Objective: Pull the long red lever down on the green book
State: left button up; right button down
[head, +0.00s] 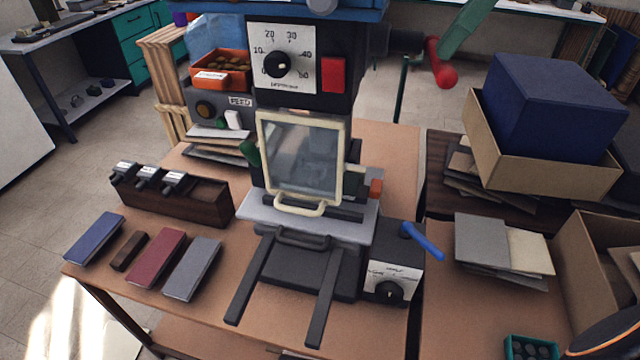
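The red lever (439,62) with its round red knob sticks out from the upper right side of the black press (350,70), pointing down toward the front. A green tapered bar (466,26) rises beside it. A cream-framed clear guard (302,155) covers the front of the press, above its grey table. I cannot make out a green book, in the press or elsewhere. A dark curved shape with an orange edge at the bottom right corner may be part of my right arm. Its fingers cannot be made out, and no gripper touches the lever. My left gripper is out of view.
Blue (95,238), dark red (156,257) and grey (192,268) book-like blocks lie at the left. A wooden rack (205,200) stands behind them. A small box (390,270) with a blue lever (422,240) is right of the press. A blue box (545,105) sits in a carton further right.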

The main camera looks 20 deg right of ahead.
jog(key=shift+s+a+f+b, duration=0.1)
jog(key=shift+f+b, duration=0.4)
jog(key=shift+f, duration=0.5)
jog(key=shift+f+b, duration=1.15)
jog(key=shift+f, duration=0.35)
notch_tip(320, 180, down, 3)
jog(key=shift+f+b, duration=0.1)
jog(key=shift+b, duration=0.9)
